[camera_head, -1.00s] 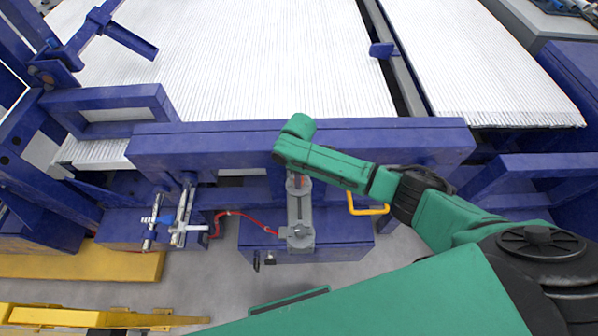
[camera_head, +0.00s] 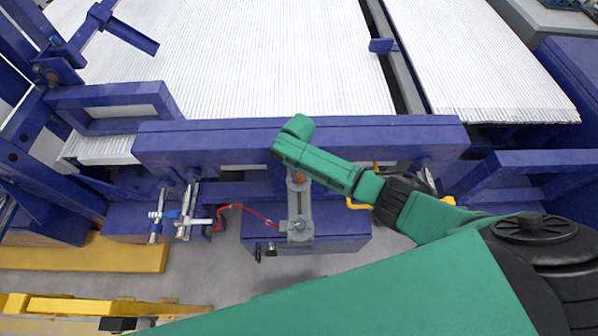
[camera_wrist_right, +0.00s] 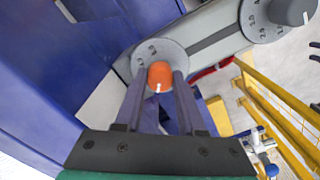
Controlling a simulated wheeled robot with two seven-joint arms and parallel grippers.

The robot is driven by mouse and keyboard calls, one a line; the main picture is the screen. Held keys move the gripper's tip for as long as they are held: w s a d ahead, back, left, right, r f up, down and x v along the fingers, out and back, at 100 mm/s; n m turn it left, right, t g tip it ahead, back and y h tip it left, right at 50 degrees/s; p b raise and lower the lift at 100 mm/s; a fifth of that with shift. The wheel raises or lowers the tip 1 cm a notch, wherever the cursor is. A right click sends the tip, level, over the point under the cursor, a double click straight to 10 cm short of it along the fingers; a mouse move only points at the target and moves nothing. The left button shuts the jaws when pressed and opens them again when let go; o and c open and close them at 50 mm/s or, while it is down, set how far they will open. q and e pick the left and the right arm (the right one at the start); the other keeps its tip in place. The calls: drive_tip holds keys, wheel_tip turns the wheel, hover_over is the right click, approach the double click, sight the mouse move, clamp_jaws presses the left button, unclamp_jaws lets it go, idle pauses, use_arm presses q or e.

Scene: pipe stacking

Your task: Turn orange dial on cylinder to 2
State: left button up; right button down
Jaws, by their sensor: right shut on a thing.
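The orange dial (camera_wrist_right: 160,74) sits on a round grey plate (camera_wrist_right: 147,56) at one end of a grey cylinder unit (camera_wrist_right: 205,32). A white pointer mark on the dial faces the bottom of the right wrist view. Characters are printed around the plate, too small to read surely. My right gripper (camera_wrist_right: 159,82) is shut on the dial, one finger on each side. In the head view the grey unit (camera_head: 300,213) lies below my green wrist, with a bit of the orange dial (camera_head: 300,177) showing; the fingertips are hidden there. My left gripper is not in view.
A second, grey dial (camera_wrist_right: 291,10) is at the unit's other end. A blue beam (camera_head: 220,140) runs behind. A red hose (camera_head: 250,211) and metal valve fittings (camera_head: 187,215) lie to the left. A yellow handle (camera_head: 359,205) is at the right, partly behind my arm.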

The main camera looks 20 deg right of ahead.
drive_tip(key=shift+w+r, duration=0.1)
drive_tip(key=shift+w, duration=0.05)
drive_tip(key=c, duration=0.5)
unclamp_jaws()
wheel_tip(320, 180, up, 14)
drive_tip(key=b, duration=0.1)
drive_tip(key=shift+r, duration=0.25)
